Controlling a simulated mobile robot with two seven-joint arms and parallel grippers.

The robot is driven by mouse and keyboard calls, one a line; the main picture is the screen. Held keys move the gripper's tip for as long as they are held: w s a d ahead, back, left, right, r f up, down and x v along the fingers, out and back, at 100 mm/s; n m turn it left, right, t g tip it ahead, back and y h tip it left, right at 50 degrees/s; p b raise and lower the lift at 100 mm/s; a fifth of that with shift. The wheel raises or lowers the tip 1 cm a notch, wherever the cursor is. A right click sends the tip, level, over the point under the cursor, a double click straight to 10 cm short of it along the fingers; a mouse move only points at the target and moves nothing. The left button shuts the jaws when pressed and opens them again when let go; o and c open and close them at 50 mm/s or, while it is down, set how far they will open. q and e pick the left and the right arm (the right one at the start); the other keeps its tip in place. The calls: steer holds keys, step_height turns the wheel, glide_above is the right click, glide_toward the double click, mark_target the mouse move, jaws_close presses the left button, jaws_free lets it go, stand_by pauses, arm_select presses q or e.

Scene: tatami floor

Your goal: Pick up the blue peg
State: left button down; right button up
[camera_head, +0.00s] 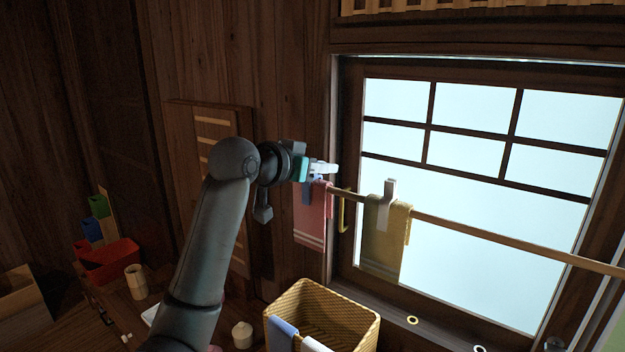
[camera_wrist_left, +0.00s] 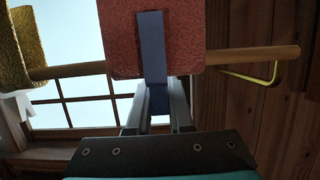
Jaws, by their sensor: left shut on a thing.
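The blue peg (camera_head: 306,192) sits at the top of a red towel (camera_head: 312,225) hanging on a wooden pole (camera_head: 480,238) in front of the window. In the left wrist view the blue peg (camera_wrist_left: 152,48) lies upright over the red towel (camera_wrist_left: 120,40). My left gripper (camera_head: 318,172) is at the pole's left end. In the left wrist view its two fingers (camera_wrist_left: 157,100) are shut on the blue peg's lower end. The peg still overlaps the towel; I cannot tell whether it grips it. My right gripper is not in view.
A yellow-green towel (camera_head: 384,245) with a white peg (camera_head: 389,200) hangs farther right on the pole. A yellow bracket (camera_head: 343,212) is close to my gripper. Below stands a wicker basket (camera_head: 353,332) with cloths over its edge. A red box (camera_head: 108,262) is far left.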

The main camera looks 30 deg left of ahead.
arm_select(q)
steer(key=shift+r, duration=0.1)
stand_by(0.4)
step_height(320, 180, up, 25)
steer(key=p, duration=0.7)
steer(key=shift+f, duration=0.2)
stand_by(0.5)
steer(key=shift+f, duration=0.15)
